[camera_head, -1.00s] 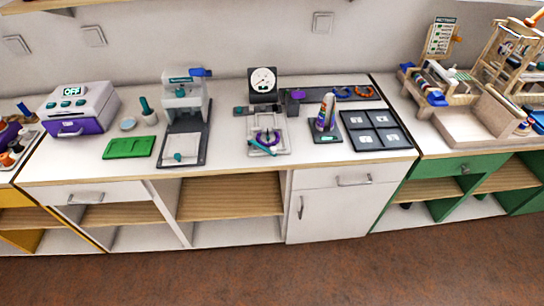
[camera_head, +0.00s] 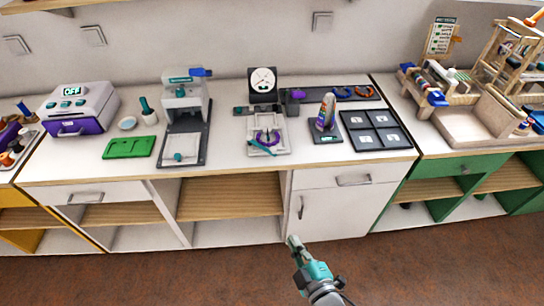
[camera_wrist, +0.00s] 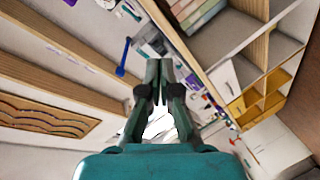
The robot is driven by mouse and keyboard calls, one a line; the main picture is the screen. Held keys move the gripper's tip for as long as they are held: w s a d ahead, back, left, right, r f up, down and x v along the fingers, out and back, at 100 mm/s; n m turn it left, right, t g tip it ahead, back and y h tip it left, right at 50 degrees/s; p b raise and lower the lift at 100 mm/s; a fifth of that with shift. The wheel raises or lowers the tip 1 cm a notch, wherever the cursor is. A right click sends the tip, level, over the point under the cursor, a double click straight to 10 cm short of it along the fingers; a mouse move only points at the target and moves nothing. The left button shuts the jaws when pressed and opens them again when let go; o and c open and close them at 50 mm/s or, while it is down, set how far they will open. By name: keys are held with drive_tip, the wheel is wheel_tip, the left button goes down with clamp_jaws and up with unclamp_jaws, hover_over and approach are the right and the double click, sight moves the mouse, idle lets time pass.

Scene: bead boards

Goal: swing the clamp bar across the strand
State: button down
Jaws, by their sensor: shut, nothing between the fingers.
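My gripper (camera_head: 292,240) is low in front of the cabinet, well apart from the board. Its fingers (camera_wrist: 159,65) are shut and empty in the wrist view. The fingers and palm hide much of the middle of that view.
A press (camera_head: 185,100) and green tray (camera_head: 129,147) stand left of the board. A dial gauge (camera_head: 262,83) is behind it. A bottle on a dark stand (camera_head: 327,115) and a dark sectioned tray (camera_head: 375,130) are to its right. The floor in front is clear.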

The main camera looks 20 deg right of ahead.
drive_tip(key=w+r+n+h, duration=0.2)
drive_tip(key=w+r+n, duration=0.3)
drive_tip(key=w, duration=1)
approach(272, 150)
drive_tip(key=w+a, duration=0.3)
drive_tip(key=w, duration=0.2)
drive_tip(key=shift+m, duration=0.3)
drive_tip(key=shift+w+d+f, duration=0.25)
drive_tip(key=shift+w+d, duration=0.05)
drive_tip(key=shift+d, duration=0.25)
drive_tip(key=shift+w+d+f, duration=0.25)
drive_tip(key=shift+w+d, duration=0.05)
drive_tip(key=shift+d, duration=0.25)
drive_tip(key=shift+w+d+f, duration=0.25)
drive_tip(key=shift+w+d, duration=0.05)
drive_tip(key=shift+d, duration=0.25)
drive_tip(key=shift+d, duration=0.15)
drive_tip(key=shift+w+d, duration=0.1)
drive_tip(key=shift+d, duration=0.2)
